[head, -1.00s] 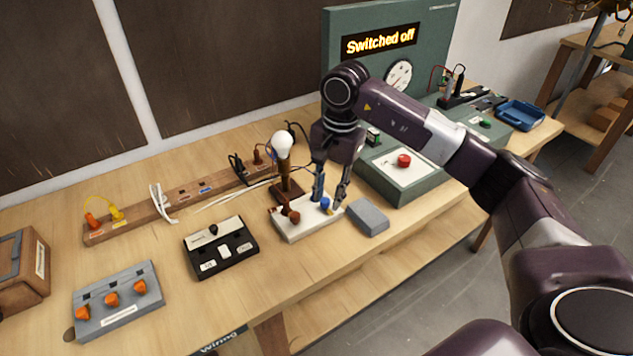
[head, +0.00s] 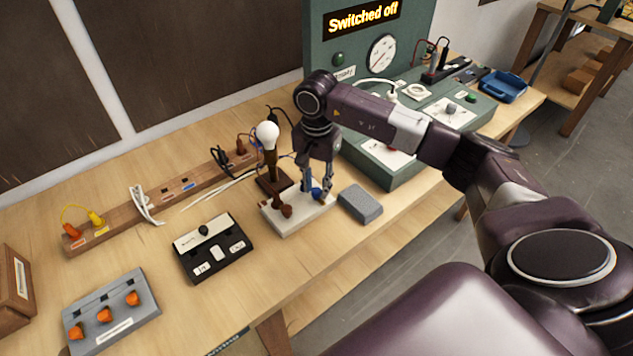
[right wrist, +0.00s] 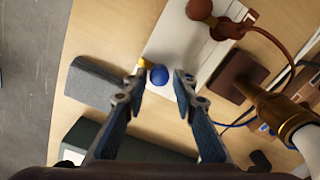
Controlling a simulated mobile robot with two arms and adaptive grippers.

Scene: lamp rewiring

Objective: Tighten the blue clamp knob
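The blue clamp knob (head: 316,192) stands on a white block (head: 297,222) in front of the lamp. My right gripper (head: 316,189) points down at it with one finger on either side. In the right wrist view the blue knob (right wrist: 159,75) lies between the open fingertips (right wrist: 160,80), closer to the left one; a narrow gap shows on the right side. A small yellow piece (right wrist: 144,63) sits beside the knob. A brown-red knob (head: 287,211) is on the same block. My left gripper is not in view.
The lamp's white bulb (head: 267,134) stands just behind the block. A grey block (head: 360,204) lies close on the right. A black switch box (head: 215,250) is to the left, and a green unit (head: 400,180) stands behind the gripper. Bare table lies in front.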

